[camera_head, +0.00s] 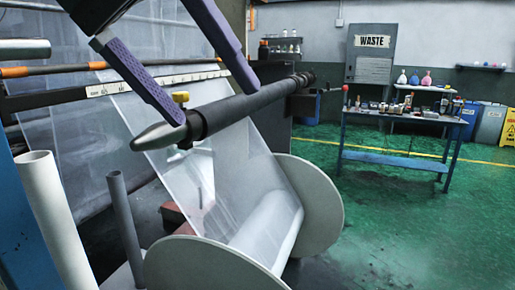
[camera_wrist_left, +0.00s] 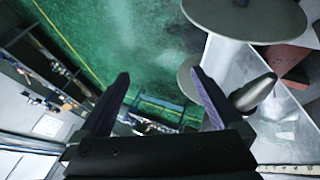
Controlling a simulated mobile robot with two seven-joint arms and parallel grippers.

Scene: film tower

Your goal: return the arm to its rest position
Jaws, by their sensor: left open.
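My left gripper (camera_head: 216,102) comes in from the top left of the head view with two purple fingers spread wide. In the left wrist view the gripper (camera_wrist_left: 159,73) is open, with nothing between its fingers. A dark shaft with a grey pointed end (camera_head: 160,136) lies under the fingertips in the head view. In the left wrist view the pointed end (camera_wrist_left: 255,92) shows outside the fingers, beside the right one. I cannot tell whether a finger touches the shaft. My right gripper is in neither view.
A film roll with pale round flanges (camera_head: 322,200) stands below the shaft, with clear film rising from it. Upright grey tubes (camera_head: 57,215) stand at the left. A blue workbench (camera_head: 400,158) with small items is at the back. Green floor (camera_head: 420,235) lies open at the right.

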